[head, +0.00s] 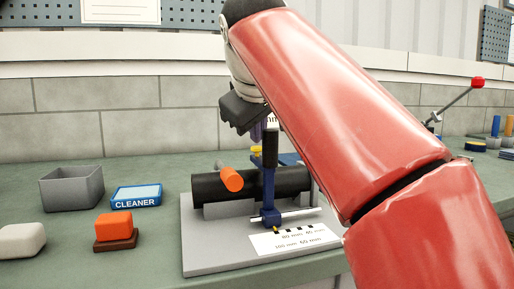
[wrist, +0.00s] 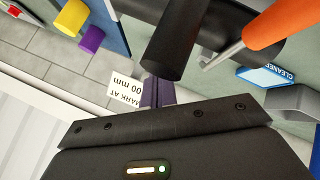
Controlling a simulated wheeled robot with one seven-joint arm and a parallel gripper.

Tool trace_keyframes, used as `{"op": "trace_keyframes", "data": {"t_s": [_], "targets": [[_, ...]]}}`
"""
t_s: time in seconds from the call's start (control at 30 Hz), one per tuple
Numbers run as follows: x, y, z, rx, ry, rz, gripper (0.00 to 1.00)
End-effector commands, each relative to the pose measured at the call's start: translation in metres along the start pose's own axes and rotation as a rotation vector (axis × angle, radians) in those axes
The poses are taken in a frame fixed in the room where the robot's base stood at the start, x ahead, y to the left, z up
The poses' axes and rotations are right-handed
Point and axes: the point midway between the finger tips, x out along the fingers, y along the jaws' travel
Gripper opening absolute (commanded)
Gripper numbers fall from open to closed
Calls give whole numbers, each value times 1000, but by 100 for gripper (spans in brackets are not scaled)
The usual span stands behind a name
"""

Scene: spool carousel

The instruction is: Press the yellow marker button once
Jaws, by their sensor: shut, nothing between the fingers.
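A small yellow part (head: 257,150), which looks like the marker button, shows in the head view beside the top of a black upright grip (head: 270,147) on a blue stand (head: 268,190). My gripper (head: 258,131) is just above it, its purple fingers shut and empty, pointing down. In the wrist view the shut fingertips (wrist: 157,92) are close to the end of the black grip (wrist: 170,45). I cannot tell whether they touch anything. I cannot make out the button in the wrist view.
A black tube (head: 210,188) with an orange handle (head: 231,178) lies on a grey base. A label card (head: 293,239) lies in front.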

Motion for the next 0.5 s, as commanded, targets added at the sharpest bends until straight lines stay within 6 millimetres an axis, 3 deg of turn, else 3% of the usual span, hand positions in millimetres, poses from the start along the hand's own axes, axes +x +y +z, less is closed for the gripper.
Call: {"op": "trace_keyframes", "data": {"t_s": [0.5], "targets": [[4,-3,3,0,0,0,0]]}}
